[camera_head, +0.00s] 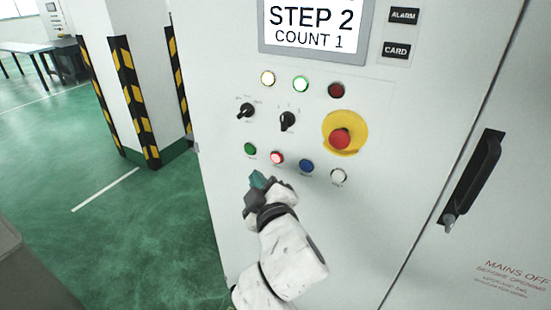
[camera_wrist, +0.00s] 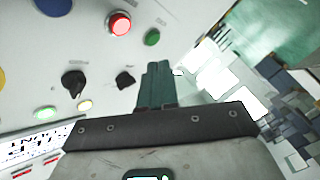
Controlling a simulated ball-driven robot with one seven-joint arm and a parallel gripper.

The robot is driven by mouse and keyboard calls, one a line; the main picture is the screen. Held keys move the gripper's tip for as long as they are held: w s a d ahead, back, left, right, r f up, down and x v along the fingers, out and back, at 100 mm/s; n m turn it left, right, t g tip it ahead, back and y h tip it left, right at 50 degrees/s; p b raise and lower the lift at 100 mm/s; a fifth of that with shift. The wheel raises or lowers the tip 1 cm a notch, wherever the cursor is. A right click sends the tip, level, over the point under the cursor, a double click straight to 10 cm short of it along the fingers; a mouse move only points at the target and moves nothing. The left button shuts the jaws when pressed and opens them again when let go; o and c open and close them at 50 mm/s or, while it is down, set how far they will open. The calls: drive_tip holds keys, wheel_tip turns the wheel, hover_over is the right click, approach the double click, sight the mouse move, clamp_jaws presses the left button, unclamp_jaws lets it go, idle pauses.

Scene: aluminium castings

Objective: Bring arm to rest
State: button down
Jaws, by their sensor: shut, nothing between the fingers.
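My gripper (camera_head: 259,181) is at the end of my white arm, in front of the lower button row of a pale grey control cabinet (camera_head: 225,60). Its fingers are shut and empty. They also show in the wrist view (camera_wrist: 158,75), pointing up the picture beside the panel. In the head view the fingertips are just below the green button (camera_head: 250,149) and the lit red button (camera_head: 277,158). I cannot tell whether they touch the panel. The wrist view also shows the lit red button (camera_wrist: 120,24) and the green button (camera_wrist: 152,37), apart from the fingers.
The cabinet has a screen (camera_head: 312,27) reading STEP 2, COUNT 1, a red emergency button (camera_head: 340,138), two black knobs and a black door handle (camera_head: 473,180). A striped pillar (camera_head: 135,90) stands at left. Green floor (camera_head: 130,245) left of the cabinet is clear.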

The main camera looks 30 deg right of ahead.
idle(0.3)
drive_tip(key=s+d+f+m+g, duration=0.3)
drive_tip(key=s+d+f+g, duration=0.1)
drive_tip(key=s+f, duration=0.5)
drive_tip(key=s+d+f+m+g, duration=0.3)
drive_tip(key=s+d+f+g, duration=0.3)
drive_tip(key=f, duration=0.6)
drive_tip(key=s+f+m+g+y, duration=0.1)
drive_tip(key=s+f+g, duration=0.2)
drive_tip(key=s, duration=0.7)
drive_tip(key=s+a+f+m+g+y, duration=0.1)
drive_tip(key=s+f+g, duration=0.2)
drive_tip(key=s, duration=0.8)
drive_tip(key=shift+s+f+m, duration=0.15)
drive_tip(key=shift+f+m, duration=0.15)
drive_tip(key=shift+f, duration=0.65)
